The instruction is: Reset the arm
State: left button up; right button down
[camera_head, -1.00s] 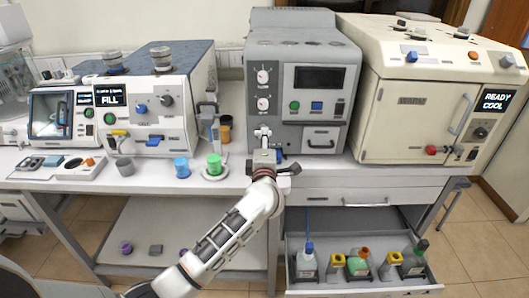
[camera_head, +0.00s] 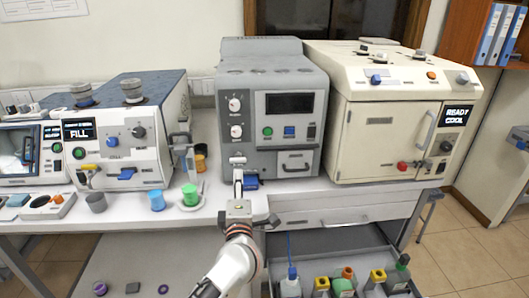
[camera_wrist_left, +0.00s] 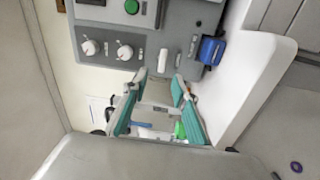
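My left arm comes in from the bottom middle of the head view. Its gripper (camera_head: 238,178) is at the bench's front edge, in front of the grey machine (camera_head: 225,165), beside a blue part (camera_head: 250,183) on its front. In the left wrist view the gripper (camera_wrist_left: 158,112) has two teal pads standing apart. I see no object held between them. The grey machine (camera_wrist_left: 105,18) and the blue part (camera_wrist_left: 211,50) also show there, apart from the fingers. My right gripper is out of view.
A blue cup (camera_head: 156,201) and a green cup (camera_head: 190,194) stand on the bench left of my gripper. The cream oven (camera_head: 385,135) stands at right. Below, an open drawer (camera_head: 372,262) with several bottles sticks out right of my arm.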

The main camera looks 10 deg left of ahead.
pick_arm(q)
jog(key=s+d+f+m+g+h, duration=0.1)
jog(key=s+d+f+m+h, duration=0.1)
jog(key=s+f+m+h, duration=0.55)
jog(key=s+d+f+m+h, duration=0.2)
jog(key=s+f+m, duration=0.8)
jog(key=m, duration=0.2)
jog(key=s+a+f+m+g+y, duration=0.1)
jog(key=s+a+f+m+g, duration=0.1)
jog(key=s+f, duration=0.5)
jog(key=s+a+f+m+g+y, duration=0.1)
jog(key=s+a+f+m+g, duration=0.2)
jog(key=s+f, duration=0.4)
notch_tip(320, 180, down, 2)
jog(key=shift+s+a+f+g, duration=0.1)
jog(key=shift+s+a+g, duration=0.25)
jog(key=shift+a+g, duration=0.5)
